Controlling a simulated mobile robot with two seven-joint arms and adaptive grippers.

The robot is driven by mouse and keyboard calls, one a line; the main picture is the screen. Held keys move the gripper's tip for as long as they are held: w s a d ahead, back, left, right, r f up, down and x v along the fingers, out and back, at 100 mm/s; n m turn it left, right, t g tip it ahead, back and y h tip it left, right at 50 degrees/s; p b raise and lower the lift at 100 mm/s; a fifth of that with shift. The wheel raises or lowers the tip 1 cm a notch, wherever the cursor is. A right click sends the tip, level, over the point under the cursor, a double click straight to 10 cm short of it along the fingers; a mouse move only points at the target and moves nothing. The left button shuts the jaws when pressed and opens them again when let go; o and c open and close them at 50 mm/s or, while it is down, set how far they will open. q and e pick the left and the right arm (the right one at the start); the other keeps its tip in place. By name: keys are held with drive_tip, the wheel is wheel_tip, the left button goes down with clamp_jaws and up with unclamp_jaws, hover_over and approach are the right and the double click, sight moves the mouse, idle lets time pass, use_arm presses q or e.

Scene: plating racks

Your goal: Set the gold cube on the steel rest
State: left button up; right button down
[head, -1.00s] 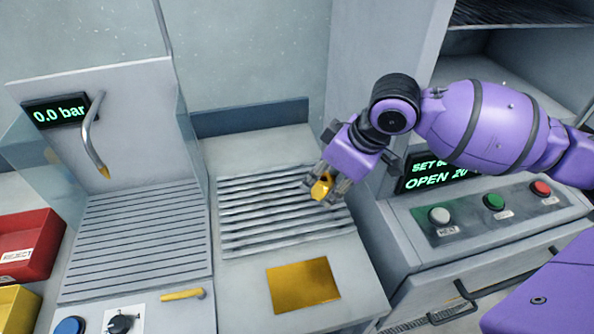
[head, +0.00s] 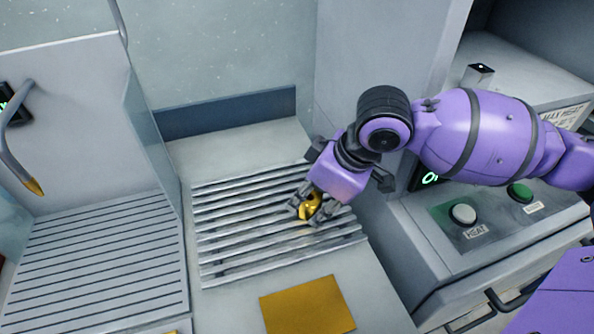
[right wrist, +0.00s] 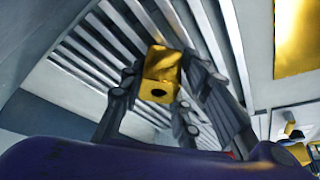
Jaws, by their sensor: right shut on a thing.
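The gold cube (head: 311,206) is between the fingers of my right gripper (head: 318,208), which is shut on it. In the right wrist view the cube (right wrist: 160,72) shows a dark round hole in one face, with a finger on each side. The steel rest (head: 225,240) is a slatted metal rack on the counter. The gripper and cube are over its right part. I cannot tell whether the cube touches the slats. The slats also show behind the cube in the right wrist view (right wrist: 85,60). My left gripper is not in view.
A flat gold plate (head: 308,305) lies on the counter in front of the rest. A ridged drainboard (head: 95,265) with a spout (head: 15,160) is at the left. A cabinet with a HEAT button (head: 463,214) and a green button (head: 520,192) stands at the right.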

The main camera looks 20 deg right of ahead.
drive_tip(key=shift+w+a, duration=0.1)
drive_tip(key=shift+w, duration=0.05)
drive_tip(key=c, duration=1.7)
unclamp_jaws()
drive_tip(key=shift+f, duration=0.15)
drive_tip(key=shift+c, duration=0.2)
drive_tip(key=o, duration=0.4)
drive_tip(key=shift+o, duration=0.2)
drive_tip(key=p+v, duration=0.2)
drive_tip(key=v, duration=1)
drive_tip(key=shift+r, duration=0.25)
